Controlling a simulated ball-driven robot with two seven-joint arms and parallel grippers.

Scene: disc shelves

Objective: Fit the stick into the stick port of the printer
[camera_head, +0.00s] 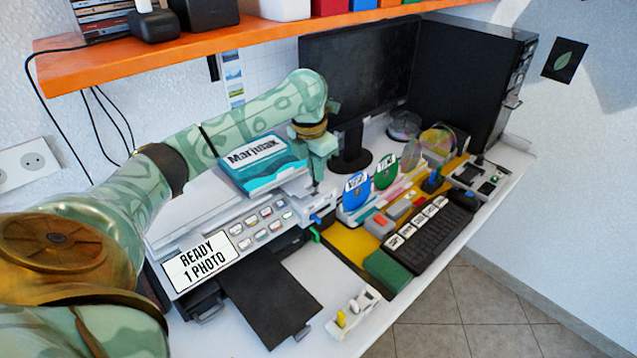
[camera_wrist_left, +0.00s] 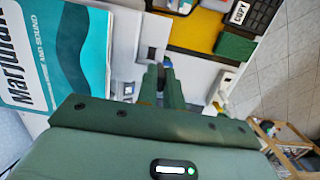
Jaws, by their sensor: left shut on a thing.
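The printer (camera_head: 243,215) is a long pale machine on the desk, with a row of buttons and a display reading "READY 1 PHOTO". My left gripper (camera_head: 316,189) points down at the printer's right end, close above a small blue piece (camera_head: 317,218). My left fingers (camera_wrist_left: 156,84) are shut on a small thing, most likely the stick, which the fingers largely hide. I cannot tell whether it touches the port. The stick port is not clearly visible. My right gripper is out of view.
A yellow mat (camera_head: 352,243) with discs and a keyboard (camera_head: 432,238) lies to the right. A monitor (camera_head: 360,65) stands behind. An orange shelf (camera_head: 200,45) hangs above my arm.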

